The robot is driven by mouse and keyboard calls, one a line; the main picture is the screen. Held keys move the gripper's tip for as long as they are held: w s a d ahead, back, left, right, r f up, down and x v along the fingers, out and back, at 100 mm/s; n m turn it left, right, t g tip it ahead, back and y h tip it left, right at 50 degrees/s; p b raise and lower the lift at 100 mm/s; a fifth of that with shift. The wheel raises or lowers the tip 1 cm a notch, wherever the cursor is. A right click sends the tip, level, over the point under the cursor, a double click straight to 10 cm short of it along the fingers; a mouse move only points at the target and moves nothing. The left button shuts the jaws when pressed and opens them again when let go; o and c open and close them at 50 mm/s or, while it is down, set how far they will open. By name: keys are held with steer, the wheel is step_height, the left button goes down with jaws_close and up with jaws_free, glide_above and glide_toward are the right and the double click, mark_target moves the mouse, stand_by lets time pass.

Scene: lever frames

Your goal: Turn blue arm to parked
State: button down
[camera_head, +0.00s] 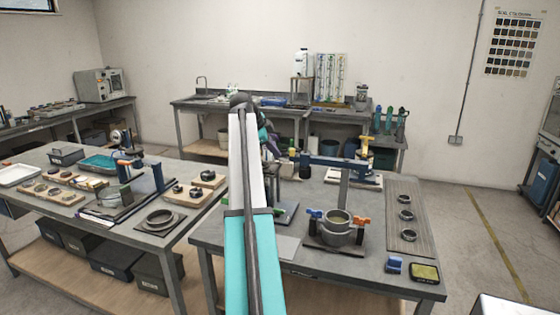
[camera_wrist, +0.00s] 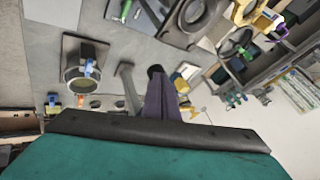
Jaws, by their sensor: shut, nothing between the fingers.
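The blue arm (camera_head: 335,163) lies about level on top of a grey post on the right-hand table (camera_head: 228,232). My gripper (camera_head: 283,158) is shut and empty near the left end of the blue arm, mostly hidden behind my own arm. Its fingertips are hard to make out, and I cannot tell whether they touch the blue arm. No mark for the parked position can be made out.
A pot (camera_head: 337,232) with a blue and an orange handle stands in front of the post. A grey board with rings (camera_head: 405,232) lies at the right. A second frame with a blue upright (camera_head: 156,172) stands on the left table. The floor at the right is clear.

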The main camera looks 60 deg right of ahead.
steer(key=shift+v, duration=1.7)
steer(key=shift+w, duration=0.25)
